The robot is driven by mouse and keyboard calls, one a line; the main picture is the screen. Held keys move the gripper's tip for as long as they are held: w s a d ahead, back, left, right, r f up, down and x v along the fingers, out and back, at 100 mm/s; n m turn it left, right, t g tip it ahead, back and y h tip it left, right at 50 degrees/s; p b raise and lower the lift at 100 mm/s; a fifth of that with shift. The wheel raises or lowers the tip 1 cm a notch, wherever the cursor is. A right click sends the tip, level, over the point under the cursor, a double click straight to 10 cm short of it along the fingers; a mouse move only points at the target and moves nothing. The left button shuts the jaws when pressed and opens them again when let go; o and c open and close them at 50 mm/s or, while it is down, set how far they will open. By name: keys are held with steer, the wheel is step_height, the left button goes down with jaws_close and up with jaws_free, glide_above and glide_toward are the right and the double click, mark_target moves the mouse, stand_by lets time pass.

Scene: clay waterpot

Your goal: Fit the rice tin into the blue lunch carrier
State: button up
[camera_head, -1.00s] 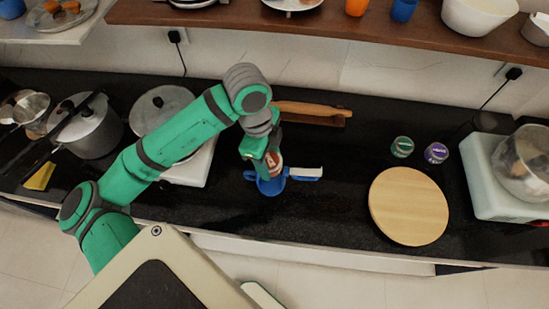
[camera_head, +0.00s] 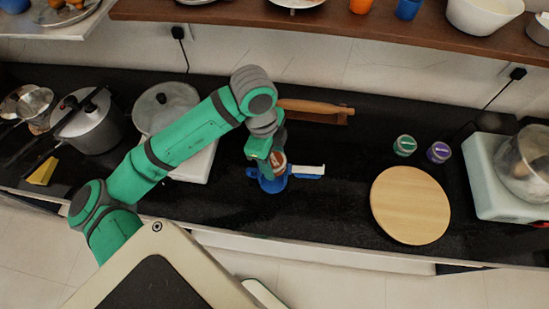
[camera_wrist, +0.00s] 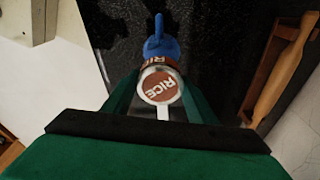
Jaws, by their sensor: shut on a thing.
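The rice tin (camera_wrist: 160,86) has a reddish-brown lid marked RICE and is held between the fingers of my gripper (camera_wrist: 163,100). In the head view the tin (camera_head: 279,159) shows at the tip of my gripper (camera_head: 270,165), right over the blue lunch carrier. The blue lunch carrier (camera_head: 273,185) stands on the dark counter, with a blue and white piece reaching out to its right. In the wrist view a blue part of the carrier (camera_wrist: 160,45) shows beyond the tin. My gripper and the tin hide the carrier's opening, so I cannot tell how deep the tin sits.
A rolling pin (camera_head: 310,107) on a wooden stand lies behind the carrier. A round wooden board (camera_head: 410,206), a green-lidded jar (camera_head: 404,145) and a purple-lidded jar (camera_head: 439,152) are to the right. Pots (camera_head: 90,120) stand at the left. The counter between carrier and board is clear.

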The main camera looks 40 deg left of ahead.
steer(key=shift+a+f, duration=0.15)
steer(key=shift+f, duration=0.65)
steer(key=shift+f, duration=3.8)
stand_by(2.1)
steer(key=o, duration=1.7)
steer(key=shift+o, duration=0.2)
